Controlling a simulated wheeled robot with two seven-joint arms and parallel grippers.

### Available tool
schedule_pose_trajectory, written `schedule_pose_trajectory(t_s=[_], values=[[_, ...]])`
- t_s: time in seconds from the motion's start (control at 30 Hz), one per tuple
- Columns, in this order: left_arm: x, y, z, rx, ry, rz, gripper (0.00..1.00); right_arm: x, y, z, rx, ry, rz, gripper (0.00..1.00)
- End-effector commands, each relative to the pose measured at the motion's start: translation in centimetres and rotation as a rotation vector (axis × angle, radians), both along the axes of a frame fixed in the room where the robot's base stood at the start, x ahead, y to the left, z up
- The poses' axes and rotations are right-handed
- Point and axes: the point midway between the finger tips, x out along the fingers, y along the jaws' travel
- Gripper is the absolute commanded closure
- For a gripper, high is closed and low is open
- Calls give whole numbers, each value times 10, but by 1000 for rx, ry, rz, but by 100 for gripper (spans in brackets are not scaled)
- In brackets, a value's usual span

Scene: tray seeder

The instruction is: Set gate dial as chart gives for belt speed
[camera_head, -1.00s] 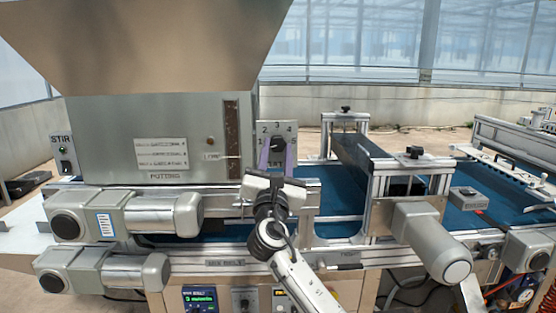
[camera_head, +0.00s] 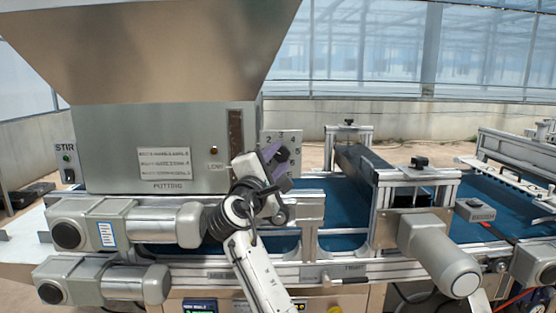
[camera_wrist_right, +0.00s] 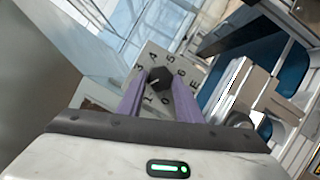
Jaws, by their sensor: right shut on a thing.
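The gate dial (camera_head: 282,154) is a black knob on a light plate (camera_head: 295,143) with numbers around it, right of the hopper box. My right gripper (camera_head: 274,153) is shut on the dial, its purple fingers on either side of the knob. In the right wrist view the dial (camera_wrist_right: 159,79) sits between the two fingertips (camera_wrist_right: 160,88), with numbers around it. I cannot tell for certain which number the knob points to. The chart (camera_head: 164,162) is a white label on the hopper box; its text is too small to read. My left gripper is not in view.
A belt speed display (camera_head: 199,305) is partly cut off at the bottom edge. Grey motors (camera_head: 125,223) stick out at left. The blue belt (camera_head: 340,197) runs right under a metal frame (camera_head: 415,175). A STIR switch (camera_head: 67,165) is at far left.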

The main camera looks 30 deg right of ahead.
Motion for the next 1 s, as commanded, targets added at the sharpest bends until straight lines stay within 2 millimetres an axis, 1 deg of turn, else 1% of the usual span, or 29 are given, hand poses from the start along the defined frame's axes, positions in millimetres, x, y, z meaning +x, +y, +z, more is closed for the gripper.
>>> schedule_pose_trajectory(t_s=[0.1,0.33,0.9,0.93,1.0], values=[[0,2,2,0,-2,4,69,0,1,1,60,-34,1,90],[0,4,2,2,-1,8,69,1,1,1,133,-79,0,90],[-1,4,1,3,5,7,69,0,0,1,158,-95,-1,90],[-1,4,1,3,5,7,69,0,0,1,158,-95,-1,66],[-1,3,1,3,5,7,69,0,0,1,158,-95,-1,54]])
